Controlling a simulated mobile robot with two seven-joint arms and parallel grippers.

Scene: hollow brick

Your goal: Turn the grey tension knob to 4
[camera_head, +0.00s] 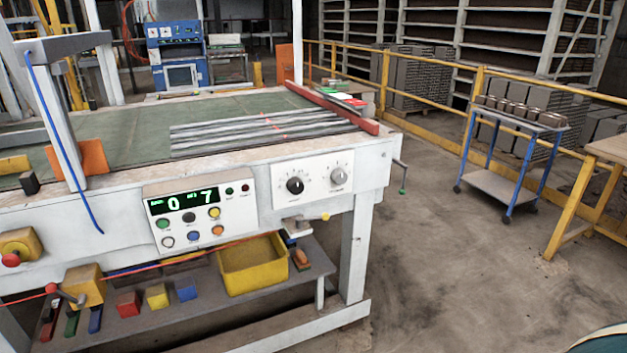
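The grey tension knob (338,176) is on the right half of a white dial panel (316,196) on the front of the machine table. Small marks surround it, but they are too small to read, and I cannot tell which number the knob points to. A black knob (295,185) sits to its left on the same panel. Neither of my grippers is in view, and nothing covers the grey knob.
Left of the dials is a control box (201,214) with a green display reading 0 and 7 and coloured buttons. A yellow bin (252,264) stands on the lower shelf. A crank handle (402,178) sticks out at the table's right end.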

